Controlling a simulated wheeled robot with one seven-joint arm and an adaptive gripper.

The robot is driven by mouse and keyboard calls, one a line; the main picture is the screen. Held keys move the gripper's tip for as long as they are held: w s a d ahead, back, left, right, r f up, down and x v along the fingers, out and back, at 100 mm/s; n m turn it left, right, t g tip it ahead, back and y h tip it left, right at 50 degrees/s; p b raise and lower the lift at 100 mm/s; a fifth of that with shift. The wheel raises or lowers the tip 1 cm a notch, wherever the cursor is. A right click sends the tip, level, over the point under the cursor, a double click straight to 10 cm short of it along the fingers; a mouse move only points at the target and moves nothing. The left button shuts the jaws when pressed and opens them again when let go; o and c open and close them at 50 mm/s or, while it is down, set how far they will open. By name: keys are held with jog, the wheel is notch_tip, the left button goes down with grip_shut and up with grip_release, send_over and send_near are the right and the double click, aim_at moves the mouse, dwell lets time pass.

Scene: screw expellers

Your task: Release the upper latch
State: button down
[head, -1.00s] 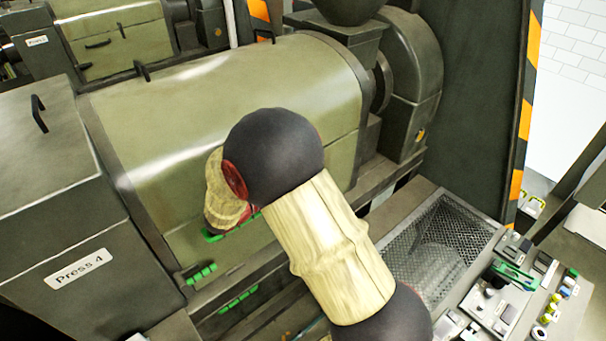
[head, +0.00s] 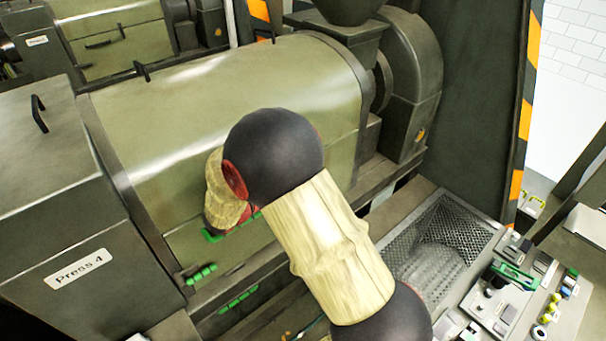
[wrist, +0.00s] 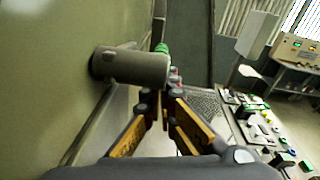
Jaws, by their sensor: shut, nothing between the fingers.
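The olive cover (head: 250,95) of Press 4 is closed. A green latch part (head: 211,236) shows low on its front, beside my wrist; my arm hides the rest of that area. In the wrist view a thick grey-green cylinder (wrist: 130,67) sticks out from the cover, with a green piece (wrist: 162,48) just past its end. I cannot tell whether these belong to the upper latch. My gripper (wrist: 163,92) is shut and empty, its tips close to the cylinder's lower right; contact cannot be told. The head view hides my fingers behind my arm.
Green ribbed grips (head: 202,273) and (head: 238,299) sit lower on the press front. A mesh tray (head: 440,245) and a control panel (head: 510,290) lie to the right. A dark striped post (head: 522,120) stands behind. Free room lies beyond the panel.

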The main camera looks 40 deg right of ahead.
jog(key=shift+a, duration=0.1)
jog(key=s+a+r, duration=0.1)
jog(key=a, duration=1)
jog(key=shift+a+r, duration=0.15)
jog(key=shift+a, duration=0.2)
jog(key=s+f+m+g+y+b, duration=0.1)
jog(key=s+f+m+y+b, duration=0.15)
jog(key=s+m+y, duration=0.35)
jog(key=s+f+m+g+y+b, duration=0.1)
jog(key=s+m+y+b, duration=0.2)
jog(key=s, duration=0.4)
jog(key=s+a+f+m+t+y+b, duration=0.1)
jog(key=s+a+m+t+y+b, duration=0.5)
jog(key=a+m, duration=0.5)
jog(key=shift+s+m+y+b, duration=0.5)
jog(key=shift+s+y, duration=0.15)
jog(key=shift+y, duration=0.15)
